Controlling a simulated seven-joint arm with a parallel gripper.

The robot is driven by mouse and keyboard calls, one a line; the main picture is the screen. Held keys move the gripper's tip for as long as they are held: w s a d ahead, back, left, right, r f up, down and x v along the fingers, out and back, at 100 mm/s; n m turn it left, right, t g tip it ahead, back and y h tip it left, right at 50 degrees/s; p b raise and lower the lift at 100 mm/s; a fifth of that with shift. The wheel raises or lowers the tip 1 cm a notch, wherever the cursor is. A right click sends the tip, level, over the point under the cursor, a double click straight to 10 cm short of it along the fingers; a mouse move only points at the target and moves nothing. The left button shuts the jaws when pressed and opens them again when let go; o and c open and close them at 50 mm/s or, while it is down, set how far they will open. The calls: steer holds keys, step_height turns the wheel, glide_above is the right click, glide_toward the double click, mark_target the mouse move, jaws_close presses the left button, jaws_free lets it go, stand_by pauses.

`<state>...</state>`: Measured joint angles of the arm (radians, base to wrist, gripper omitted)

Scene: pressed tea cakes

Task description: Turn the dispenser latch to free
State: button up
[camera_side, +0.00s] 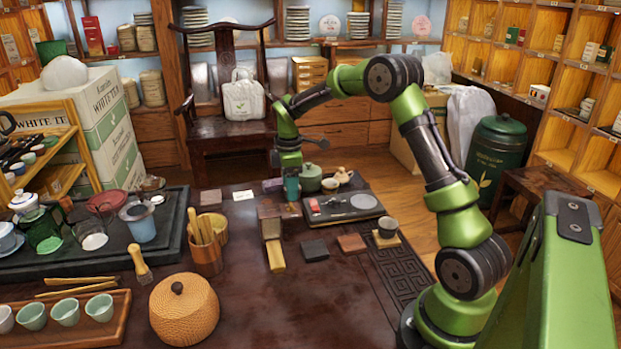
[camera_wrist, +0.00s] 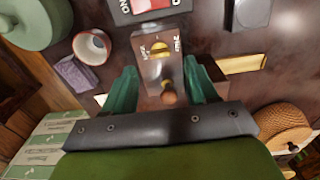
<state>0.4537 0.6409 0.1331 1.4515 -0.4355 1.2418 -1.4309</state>
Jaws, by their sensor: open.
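The dispenser (camera_wrist: 150,70) is a wooden box in the middle of the wrist view, with small lettering on its top that is too blurred to read surely. A brass latch (camera_wrist: 161,48) sits between the two labels; I cannot tell which one it points to. A brown rounded knob (camera_wrist: 168,93) shows nearer the wrist. My gripper (camera_wrist: 161,68) is open, with one green finger on each side of the dispenser and nothing held. In the side view my gripper (camera_side: 291,187) is above the dispenser (camera_side: 269,222); contact is unclear.
A yellow bar (camera_side: 275,256) lies in front of the dispenser. A dark square block (camera_side: 314,250) and a brown one (camera_side: 351,243) lie to its right, near a black device (camera_side: 366,202). A woven basket (camera_side: 184,310) and wooden tool cup (camera_side: 206,259) stand left.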

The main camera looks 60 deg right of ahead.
mark_target(291, 204)
steer(key=shift+f, duration=2.4)
steer(key=c, duration=1.1)
steer(key=shift+o, duration=0.2)
